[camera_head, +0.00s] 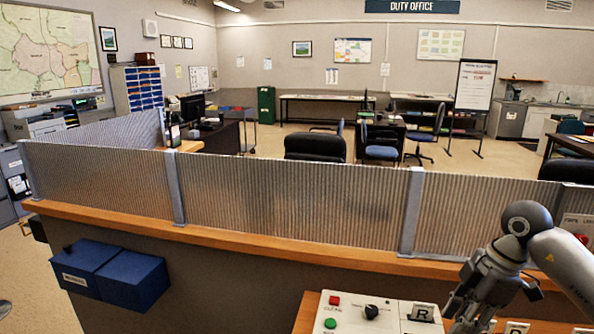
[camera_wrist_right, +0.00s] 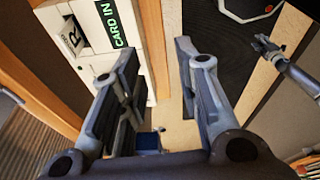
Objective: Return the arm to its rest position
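My right arm comes in from the right in the head view, with its gripper (camera_head: 468,306) low over the counter by the pale control panel (camera_head: 350,318). In the right wrist view the two fingers of the right gripper (camera_wrist_right: 158,62) stand apart with nothing between them. Past the fingers, the panel (camera_wrist_right: 92,45) shows a green "CARD IN" label and a tilted plate marked R. The gripper looks clear of the panel, though the exact gap cannot be told. My left gripper is not in the head view.
The panel carries a red button (camera_head: 335,300), a green button (camera_head: 329,323) and a black knob (camera_head: 371,311). A ribbed screen (camera_head: 290,206) stands along the wooden ledge (camera_head: 255,243). Blue boxes (camera_head: 110,272) hang at left. The office floor beyond is open between desks and chairs.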

